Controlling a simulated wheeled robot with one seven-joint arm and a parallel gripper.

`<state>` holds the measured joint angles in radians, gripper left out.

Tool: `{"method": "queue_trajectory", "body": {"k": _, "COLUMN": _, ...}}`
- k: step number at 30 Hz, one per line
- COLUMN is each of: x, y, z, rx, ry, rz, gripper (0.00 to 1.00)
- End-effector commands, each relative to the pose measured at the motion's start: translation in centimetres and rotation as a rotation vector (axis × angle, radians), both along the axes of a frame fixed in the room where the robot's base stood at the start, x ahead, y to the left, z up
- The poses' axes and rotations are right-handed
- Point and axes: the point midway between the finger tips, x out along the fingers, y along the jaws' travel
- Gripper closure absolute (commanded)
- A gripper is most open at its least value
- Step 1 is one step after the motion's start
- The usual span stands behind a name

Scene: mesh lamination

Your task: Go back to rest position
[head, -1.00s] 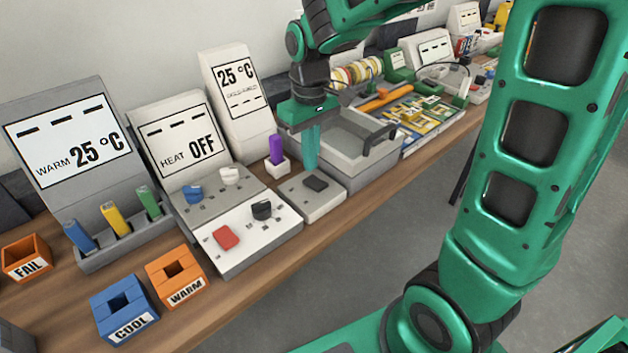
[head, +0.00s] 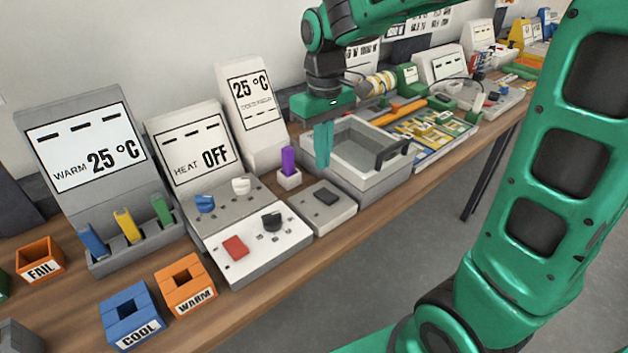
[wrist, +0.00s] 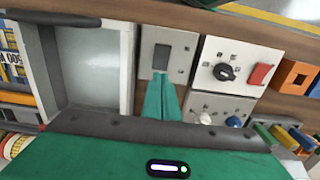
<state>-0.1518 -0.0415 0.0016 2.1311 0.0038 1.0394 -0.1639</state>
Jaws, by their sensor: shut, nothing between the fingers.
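My gripper (head: 322,160) is in the air above the bench, in front of the near left corner of the grey basin and behind the small grey box with the dark switch (head: 326,197). Its green fingers are together with nothing between them. In the wrist view my gripper (wrist: 162,82) points toward the dark switch (wrist: 161,57), with the basin (wrist: 90,65) to its left. How far the fingertips are above the box is hard to tell.
The control panel with a red button (head: 235,248) and black knob (head: 271,221) is on the near bench. Blue COOL (head: 130,312) and orange WARM (head: 186,285) holders stand at the front edge. A purple block (head: 288,160) stands in a white holder. Clear floor lies right of the bench.

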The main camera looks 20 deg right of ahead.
Motion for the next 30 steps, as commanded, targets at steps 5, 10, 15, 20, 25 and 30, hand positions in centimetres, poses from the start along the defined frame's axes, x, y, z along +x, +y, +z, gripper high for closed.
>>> {"method": "queue_trajectory", "body": {"k": 5, "x": -0.2, "y": -0.3, "z": 0.0, "rx": -0.001, "ry": 0.0, "rz": -0.008, "gripper": 1.0}}
{"method": "queue_trajectory", "body": {"k": 10, "x": -2.9, "y": -4.4, "z": 0.3, "rx": -0.01, "ry": -0.004, "rz": -0.139, "gripper": 1.0}}
{"method": "queue_trajectory", "body": {"k": 15, "x": -9.8, "y": -11.4, "z": 0.1, "rx": -0.018, "ry": -0.006, "rz": -0.41, "gripper": 1.0}}
{"method": "queue_trajectory", "body": {"k": 20, "x": -16.8, "y": -15.4, "z": -1.1, "rx": -0.011, "ry": -0.001, "rz": -0.653, "gripper": 1.0}}
{"method": "queue_trajectory", "body": {"k": 25, "x": -21.7, "y": -17.0, "z": -2.4, "rx": 0.001, "ry": 0.005, "rz": -0.816, "gripper": 1.0}}
{"method": "queue_trajectory", "body": {"k": 30, "x": -23.4, "y": -17.3, "z": -2.9, "rx": 0.007, "ry": 0.009, "rz": -0.871, "gripper": 1.0}}
